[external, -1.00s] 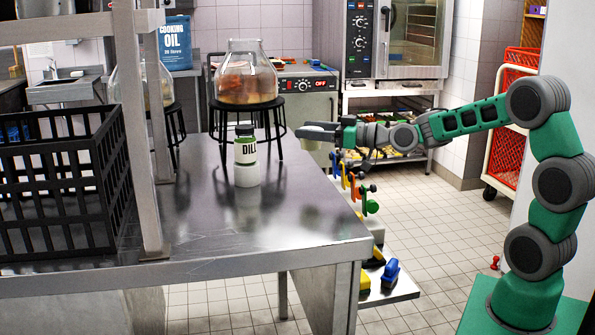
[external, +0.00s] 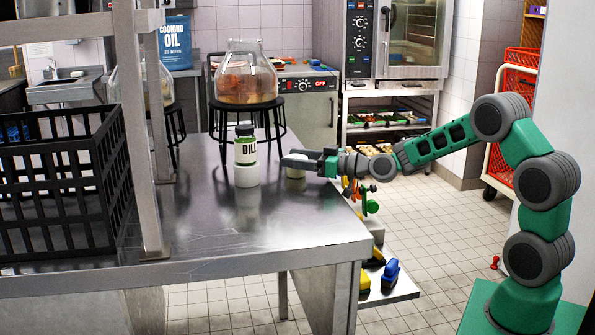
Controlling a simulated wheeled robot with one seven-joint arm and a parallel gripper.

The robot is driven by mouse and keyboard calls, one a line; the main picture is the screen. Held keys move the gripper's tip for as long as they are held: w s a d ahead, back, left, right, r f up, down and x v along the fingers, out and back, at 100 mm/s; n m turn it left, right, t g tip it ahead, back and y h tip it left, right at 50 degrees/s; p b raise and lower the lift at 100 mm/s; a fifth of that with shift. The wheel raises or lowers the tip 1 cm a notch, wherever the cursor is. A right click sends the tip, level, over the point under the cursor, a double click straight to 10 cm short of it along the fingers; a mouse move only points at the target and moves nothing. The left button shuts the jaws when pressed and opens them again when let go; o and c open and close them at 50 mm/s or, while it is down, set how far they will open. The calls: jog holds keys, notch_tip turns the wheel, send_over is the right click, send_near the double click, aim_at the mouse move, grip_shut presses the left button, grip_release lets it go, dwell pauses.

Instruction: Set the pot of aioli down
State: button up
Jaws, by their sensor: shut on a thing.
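A small white pot (external: 296,173), which I take to be the pot of aioli, shows at my gripper (external: 295,160), over the right part of the steel table (external: 205,225). My gripper is shut on it and reaches in from the right, low over the tabletop. The fingers hide part of the pot. I cannot read a label, and I cannot tell whether its base touches the table.
A jar marked DILL (external: 245,147) stands close to the left, with a white part below it. A glass vessel on a black stool (external: 247,80) is behind. A black crate (external: 60,190) and a steel post (external: 150,130) are at left. The front tabletop is clear.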

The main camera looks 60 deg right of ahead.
jog(key=o, duration=1.4)
jog(key=shift+r+p, duration=0.15)
jog(key=shift+p, duration=0.35)
jog(key=shift+r+p, duration=0.15)
jog(key=shift+p, duration=0.5)
jog(key=v, duration=0.2)
jog(key=b+v, duration=0.1)
jog(key=v, duration=0.1)
jog(key=b+v, duration=0.1)
jog(key=v, duration=0.2)
jog(key=shift+d+f, duration=0.1)
jog(key=shift+f, duration=0.2)
jog(key=shift+s, duration=0.4)
jog(key=shift+c, duration=0.2)
